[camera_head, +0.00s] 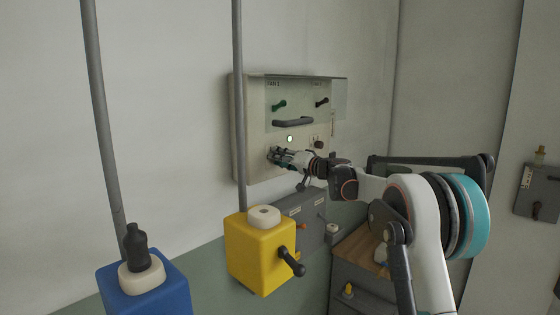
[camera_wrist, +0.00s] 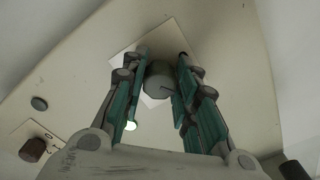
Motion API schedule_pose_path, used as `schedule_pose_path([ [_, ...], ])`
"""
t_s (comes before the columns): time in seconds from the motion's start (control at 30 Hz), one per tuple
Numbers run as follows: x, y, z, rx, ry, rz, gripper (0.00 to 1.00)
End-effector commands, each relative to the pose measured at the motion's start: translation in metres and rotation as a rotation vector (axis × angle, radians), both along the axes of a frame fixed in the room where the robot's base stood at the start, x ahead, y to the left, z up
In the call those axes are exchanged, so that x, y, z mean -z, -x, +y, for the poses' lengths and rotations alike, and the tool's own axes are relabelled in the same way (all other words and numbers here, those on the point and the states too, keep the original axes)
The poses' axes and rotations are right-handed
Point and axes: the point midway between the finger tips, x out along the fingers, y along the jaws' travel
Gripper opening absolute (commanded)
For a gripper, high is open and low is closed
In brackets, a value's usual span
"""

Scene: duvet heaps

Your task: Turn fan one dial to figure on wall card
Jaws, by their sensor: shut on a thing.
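A grey round dial (camera_wrist: 160,82) with a dark pointer line sits on a white plate on the panel, in the wrist view. My gripper (camera_wrist: 164,72) is shut on this dial, one finger on each side. In the head view my gripper (camera_head: 274,155) is at the lower left of the beige wall panel (camera_head: 240,130) and hides most of the dial. The dial's markings are too blurred to read. I cannot make out a wall card.
A lit round lamp (camera_head: 290,138) and a brown knob (camera_head: 319,144) are beside my gripper, under a grey bar handle (camera_head: 293,122). A yellow box (camera_head: 250,255) with a black lever, a blue box (camera_head: 145,290) and a grey box (camera_head: 312,210) stand below.

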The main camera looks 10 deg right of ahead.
Motion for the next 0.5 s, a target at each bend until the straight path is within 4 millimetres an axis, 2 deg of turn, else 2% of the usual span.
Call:
schedule_pose_path([
  [0.5, -0.0006, -0.0001, -0.0007, 0.001, -0.046, 0.034, 0.04],
])
